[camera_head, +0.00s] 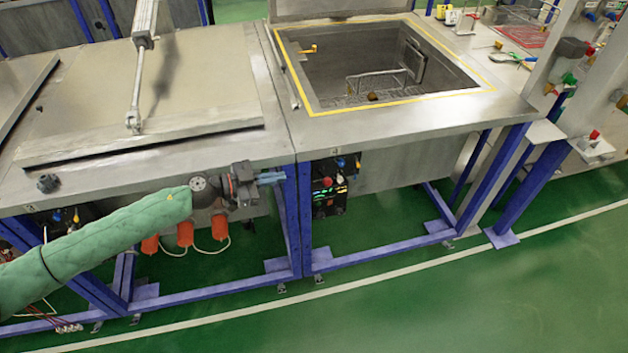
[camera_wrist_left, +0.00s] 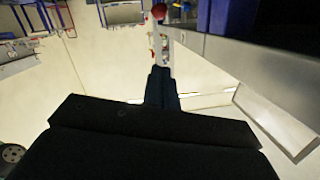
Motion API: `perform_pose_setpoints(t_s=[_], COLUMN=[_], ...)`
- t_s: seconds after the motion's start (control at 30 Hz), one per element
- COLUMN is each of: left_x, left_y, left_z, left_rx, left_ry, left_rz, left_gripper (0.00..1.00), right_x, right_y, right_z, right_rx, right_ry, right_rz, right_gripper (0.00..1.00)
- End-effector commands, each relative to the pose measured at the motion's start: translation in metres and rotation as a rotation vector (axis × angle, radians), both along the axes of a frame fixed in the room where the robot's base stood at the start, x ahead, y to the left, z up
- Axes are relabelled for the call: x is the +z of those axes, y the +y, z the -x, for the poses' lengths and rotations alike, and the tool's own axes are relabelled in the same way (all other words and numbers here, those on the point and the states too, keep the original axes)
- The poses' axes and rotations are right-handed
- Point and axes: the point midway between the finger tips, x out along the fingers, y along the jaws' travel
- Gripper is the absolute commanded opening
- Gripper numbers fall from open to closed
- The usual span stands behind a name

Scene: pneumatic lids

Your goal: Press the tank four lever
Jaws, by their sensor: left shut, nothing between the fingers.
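My left arm in its green sleeve comes in from the left in the head view. Its gripper (camera_head: 272,177) is shut and empty in front of the tanks' front edge, left of a black control box (camera_head: 330,188) under the open tank (camera_head: 405,122). Small blue and yellow valve handles (camera_head: 341,163) show at the top of that box. Which small part is the tank four lever is too small to tell. In the left wrist view the shut fingers (camera_wrist_left: 162,82) point up the picture, with a red knob (camera_wrist_left: 158,11) beyond them. My right gripper is out of view.
A closed tank lid (camera_head: 200,85) with a pneumatic cylinder (camera_head: 140,70) lies at the left. Blue frame legs (camera_head: 305,215) stand beside the box. Red-orange containers (camera_head: 185,233) hang below my left wrist. Green floor (camera_head: 480,290) in front is clear.

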Motion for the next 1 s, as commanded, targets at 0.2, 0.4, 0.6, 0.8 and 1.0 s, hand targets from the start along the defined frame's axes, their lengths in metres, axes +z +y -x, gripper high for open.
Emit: perform_pose_setpoints(t_s=[0.2, 0.4, 0.6, 0.8, 1.0], left_x=[0.000, 0.000, 0.000, 0.000, -0.005], left_y=[0.008, 0.009, 0.008, -0.005, -0.030], left_z=[0.006, 0.006, 0.006, 0.001, -0.009], left_rx=[-0.051, -0.056, -0.054, -0.054, -0.054], left_ry=[0.027, 0.029, 0.028, 0.028, 0.028], left_rz=[-0.050, -0.053, -0.053, -0.051, -0.051], left_gripper=[0.00, 0.00, 0.00, 0.00, 0.00], right_x=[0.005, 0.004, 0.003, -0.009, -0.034], right_y=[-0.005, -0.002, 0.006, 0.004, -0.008], right_z=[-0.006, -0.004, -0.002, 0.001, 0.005], right_rx=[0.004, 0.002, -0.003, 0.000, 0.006], right_ry=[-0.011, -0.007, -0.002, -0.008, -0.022], right_rz=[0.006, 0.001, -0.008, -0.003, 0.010], right_gripper=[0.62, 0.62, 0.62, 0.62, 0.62])
